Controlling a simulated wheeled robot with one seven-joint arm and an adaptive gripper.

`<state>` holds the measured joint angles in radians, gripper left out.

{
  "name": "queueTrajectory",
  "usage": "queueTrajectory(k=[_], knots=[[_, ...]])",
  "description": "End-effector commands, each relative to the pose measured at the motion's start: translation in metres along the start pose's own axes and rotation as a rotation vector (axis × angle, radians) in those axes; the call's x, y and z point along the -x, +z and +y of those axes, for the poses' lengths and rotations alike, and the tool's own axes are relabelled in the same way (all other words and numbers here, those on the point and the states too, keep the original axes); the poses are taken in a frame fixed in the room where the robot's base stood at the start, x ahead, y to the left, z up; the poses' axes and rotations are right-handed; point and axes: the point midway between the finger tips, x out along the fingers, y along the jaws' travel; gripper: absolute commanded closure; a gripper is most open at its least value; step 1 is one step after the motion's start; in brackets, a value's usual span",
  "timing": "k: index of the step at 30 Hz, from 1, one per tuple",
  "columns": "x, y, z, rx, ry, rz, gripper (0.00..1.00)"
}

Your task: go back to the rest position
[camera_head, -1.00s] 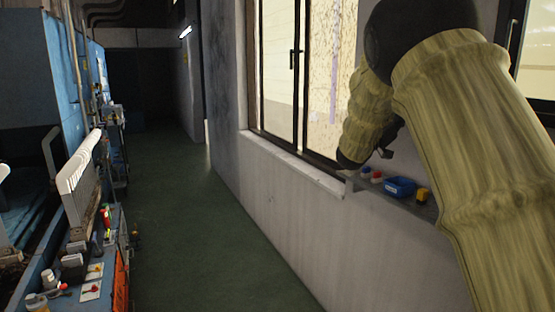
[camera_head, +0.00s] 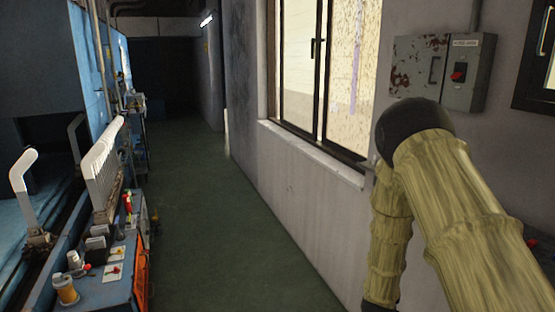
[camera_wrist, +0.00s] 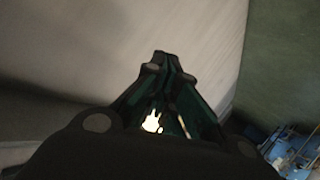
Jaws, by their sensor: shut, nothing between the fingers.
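My gripper (camera_wrist: 163,62) shows in the wrist view, with its dark fingers drawn together at the tips and nothing held between them. A pale wall fills the view behind the fingers, and green floor shows at the right. In the head view my arm, in its yellowish sleeve, is folded at the right, with the forearm hanging down in front of the wall. The gripper itself is below the bottom edge of the head view.
A blue machine bench (camera_head: 105,288) with white sock boards (camera_head: 104,165) and a thread spool (camera_head: 66,290) stands at the left. The green floor (camera_head: 205,215) between is clear. A window (camera_head: 318,80) and grey switch box (camera_head: 440,72) are on the right wall (camera_head: 300,205).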

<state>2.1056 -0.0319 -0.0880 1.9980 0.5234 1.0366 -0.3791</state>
Motion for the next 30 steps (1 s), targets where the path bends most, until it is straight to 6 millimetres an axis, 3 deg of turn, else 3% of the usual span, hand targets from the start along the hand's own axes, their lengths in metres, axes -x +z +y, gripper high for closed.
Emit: queueTrajectory(k=[1,3,8,15,24,30], knots=[[0.009,0.031,-0.007,0.010,-0.032,-0.050,1.00],[0.022,0.068,-0.016,0.019,-0.078,-0.114,1.00],[0.061,0.150,-0.033,0.037,-0.174,-0.266,1.00],[0.141,0.263,-0.045,0.059,-0.307,-0.512,1.00],[0.269,0.375,-0.042,0.077,-0.448,-0.837,1.00],[0.337,0.415,-0.032,0.084,-0.507,-1.000,1.00]])
